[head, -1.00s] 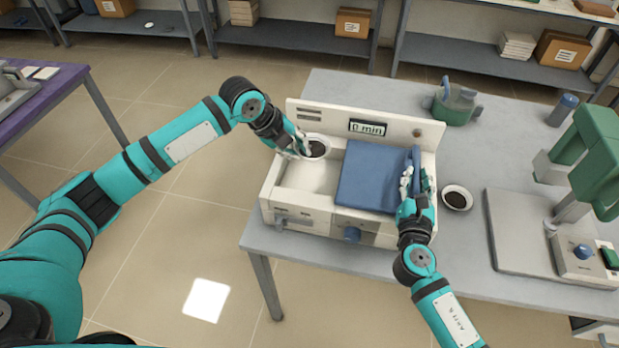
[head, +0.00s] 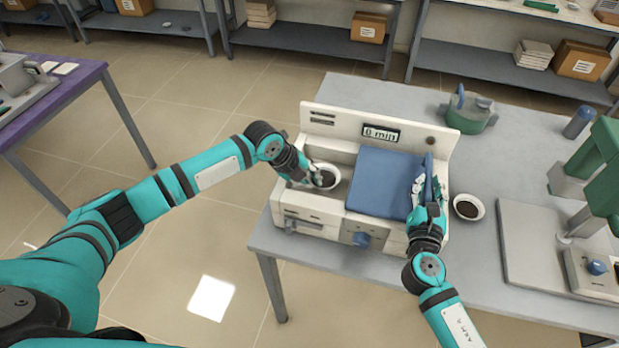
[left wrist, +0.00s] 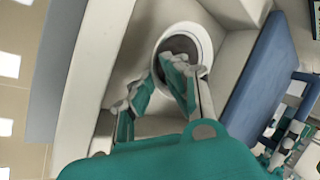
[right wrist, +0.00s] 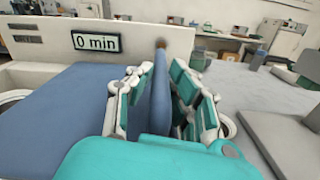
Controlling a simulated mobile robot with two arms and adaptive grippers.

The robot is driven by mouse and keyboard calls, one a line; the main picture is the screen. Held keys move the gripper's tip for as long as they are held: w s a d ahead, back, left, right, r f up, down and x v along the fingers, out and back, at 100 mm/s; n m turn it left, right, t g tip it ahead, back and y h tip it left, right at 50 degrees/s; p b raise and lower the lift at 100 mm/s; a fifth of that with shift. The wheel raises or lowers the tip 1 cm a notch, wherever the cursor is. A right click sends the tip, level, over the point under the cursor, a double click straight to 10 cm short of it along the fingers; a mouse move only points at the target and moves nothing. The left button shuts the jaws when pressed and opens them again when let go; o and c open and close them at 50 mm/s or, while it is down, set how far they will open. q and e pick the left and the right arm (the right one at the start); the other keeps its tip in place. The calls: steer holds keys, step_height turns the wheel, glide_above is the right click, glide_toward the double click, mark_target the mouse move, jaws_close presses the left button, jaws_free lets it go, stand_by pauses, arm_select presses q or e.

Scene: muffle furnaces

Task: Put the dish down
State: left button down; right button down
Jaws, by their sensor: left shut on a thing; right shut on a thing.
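The white dish (head: 332,170) with dark contents is in the open left part of the furnace (head: 310,200). My left gripper (head: 314,178) is shut on its left rim. In the left wrist view the dish (left wrist: 206,40) is beyond my fingers (left wrist: 158,82); whether its base touches the chamber floor is unclear. The blue sliding lid (head: 383,182) covers the right part of the furnace. My right gripper (head: 428,193) is shut on its upright blue handle, which also shows between the fingers in the right wrist view (right wrist: 160,95).
A second white dish (head: 469,207) with dark contents stands on the grey table (head: 400,93), right of the furnace. The furnace display (head: 381,133) reads 0 min.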

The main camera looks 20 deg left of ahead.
arm_select(q)
steer(key=shift+f, duration=0.15)
arm_select(e)
steer(key=shift+d+r, duration=0.15)
steer(key=shift+d, duration=0.05)
arm_select(q)
steer(key=c, duration=1.8)
jaws_free()
steer(key=shift+c, duration=0.2)
steer(key=o, duration=0.4)
steer(key=shift+r, duration=0.2)
steer(key=v, duration=1.2)
arm_select(e)
steer(key=shift+w+a, duration=0.1)
steer(key=shift+a, duration=0.05)
